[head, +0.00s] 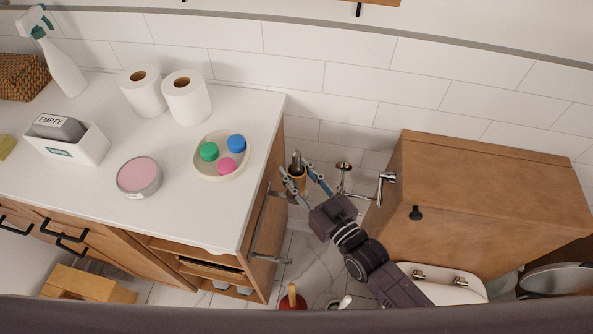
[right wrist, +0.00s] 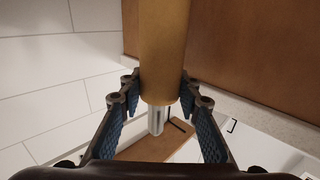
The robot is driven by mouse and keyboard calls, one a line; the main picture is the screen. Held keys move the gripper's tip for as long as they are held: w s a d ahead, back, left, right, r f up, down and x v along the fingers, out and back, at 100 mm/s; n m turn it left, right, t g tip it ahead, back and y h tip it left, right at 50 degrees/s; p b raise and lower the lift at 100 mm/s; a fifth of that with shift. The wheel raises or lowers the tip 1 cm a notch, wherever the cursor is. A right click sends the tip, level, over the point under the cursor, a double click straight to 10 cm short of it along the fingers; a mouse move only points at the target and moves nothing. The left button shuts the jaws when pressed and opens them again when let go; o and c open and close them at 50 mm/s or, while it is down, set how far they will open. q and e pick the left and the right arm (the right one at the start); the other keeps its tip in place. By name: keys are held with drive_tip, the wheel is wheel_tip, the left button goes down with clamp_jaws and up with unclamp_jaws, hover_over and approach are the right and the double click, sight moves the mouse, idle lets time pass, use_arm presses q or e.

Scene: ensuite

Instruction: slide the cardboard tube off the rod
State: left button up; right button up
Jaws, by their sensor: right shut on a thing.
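The brown cardboard tube (head: 299,182) stands between the fingers of my right gripper (head: 298,173) in the head view, in the gap beside the counter. In the right wrist view my right gripper (right wrist: 160,92) is shut on the tube (right wrist: 164,45), with one finger on each side near its end. A bright metal rod end (right wrist: 156,120) sticks out of that tube end. A dark metal tip (head: 296,158) also shows at the tube's upper end in the head view. How far the rod runs inside the tube is hidden. My left gripper is not in view.
The white counter (head: 85,110) at left carries two paper rolls (head: 186,97), a round dish (head: 208,172) and a white bin (head: 85,147). A chrome bar (head: 265,222) is on its side. A wooden cabinet (head: 480,205) stands at right. A red plunger (head: 292,299) is below.

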wheel_tip(320, 180, up, 20)
drive_tip(key=p, duration=1.8)
drive_tip(key=shift+f, duration=0.1)
